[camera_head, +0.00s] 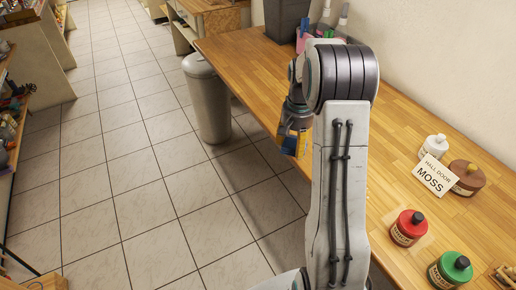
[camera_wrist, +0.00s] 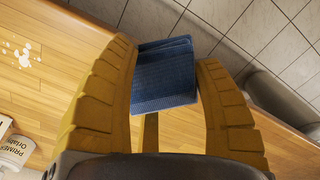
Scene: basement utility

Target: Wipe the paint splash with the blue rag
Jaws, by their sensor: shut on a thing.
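The blue rag (camera_wrist: 166,72) is a folded, textured pad between the two yellow fingers of my gripper (camera_wrist: 166,58) in the wrist view. My gripper is shut on it. In the head view my gripper (camera_head: 296,138) hangs at the bench's left edge, and a little of the blue rag (camera_head: 289,146) shows beside a yellow finger. The paint splash (camera_wrist: 20,54) is a group of white spots on the wood at the left of the wrist view, apart from the rag. I cannot make out the splash in the head view.
The wooden bench (camera_head: 390,150) runs along the wall. A grey bin (camera_head: 208,98) stands beside the bench. A primer container (camera_wrist: 14,150) is at lower left.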

